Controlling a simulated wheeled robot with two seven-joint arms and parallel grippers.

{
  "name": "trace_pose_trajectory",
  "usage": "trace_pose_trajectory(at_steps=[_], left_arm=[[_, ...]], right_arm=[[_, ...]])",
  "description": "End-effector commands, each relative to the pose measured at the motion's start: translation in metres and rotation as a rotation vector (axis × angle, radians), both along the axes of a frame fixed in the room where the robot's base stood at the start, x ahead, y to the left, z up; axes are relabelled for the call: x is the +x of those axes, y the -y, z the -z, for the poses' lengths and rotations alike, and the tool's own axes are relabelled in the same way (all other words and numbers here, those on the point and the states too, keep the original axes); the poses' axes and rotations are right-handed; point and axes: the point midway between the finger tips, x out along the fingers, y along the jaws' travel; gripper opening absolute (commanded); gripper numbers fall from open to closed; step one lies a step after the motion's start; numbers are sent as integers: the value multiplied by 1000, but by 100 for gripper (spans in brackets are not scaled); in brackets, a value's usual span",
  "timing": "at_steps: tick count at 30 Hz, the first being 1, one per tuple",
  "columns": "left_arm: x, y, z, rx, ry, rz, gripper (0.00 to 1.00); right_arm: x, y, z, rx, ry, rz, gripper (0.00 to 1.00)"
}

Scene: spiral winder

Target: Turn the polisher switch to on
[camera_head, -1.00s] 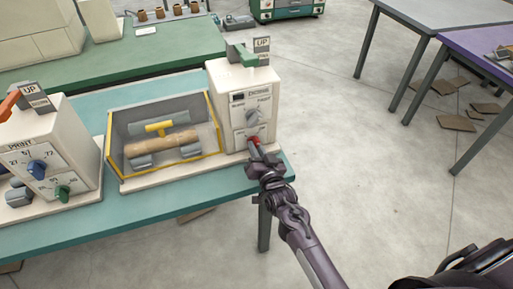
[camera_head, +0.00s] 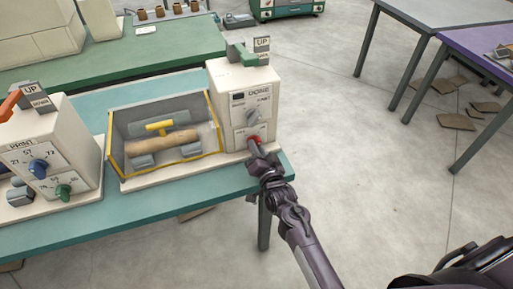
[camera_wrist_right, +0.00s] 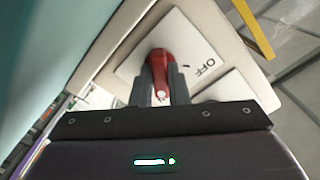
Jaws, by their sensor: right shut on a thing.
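The red switch (camera_head: 256,140) sits low on the front of a cream machine box (camera_head: 228,84) at the right end of the teal table. The wrist view shows the red switch (camera_wrist_right: 159,62) on a white plate, with an OFF label (camera_wrist_right: 205,66) to its right. My right gripper (camera_head: 257,150) is at the switch; its two fingers (camera_wrist_right: 160,85) are shut on it, one on each side. The fingers hide part of the switch, and I cannot tell its exact setting. My left gripper is not in view.
A yellow-framed case (camera_head: 164,133) with a tan roll stands left of the box. A grey knob (camera_head: 252,114) is above the switch. Another cream box (camera_head: 48,145) with blue and green knobs stands farther left.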

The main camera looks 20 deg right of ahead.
Motion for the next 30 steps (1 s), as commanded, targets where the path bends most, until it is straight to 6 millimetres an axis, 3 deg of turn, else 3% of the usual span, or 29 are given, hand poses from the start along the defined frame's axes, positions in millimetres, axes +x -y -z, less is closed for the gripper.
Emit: trace_pose_trajectory(at_steps=[1, 2, 6, 17, 30], left_arm=[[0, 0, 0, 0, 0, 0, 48], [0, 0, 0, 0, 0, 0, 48], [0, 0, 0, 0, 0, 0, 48], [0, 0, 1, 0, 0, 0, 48], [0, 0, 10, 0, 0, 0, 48]], right_arm=[[0, 0, 1, 2, -1, 0, 0], [0, 0, 1, 2, -1, 0, 17], [0, 0, 1, 1, -1, 0, 36], [-5, 0, 1, 0, -1, 0, 36], [-69, 2, 2, 1, -2, -1, 36]])
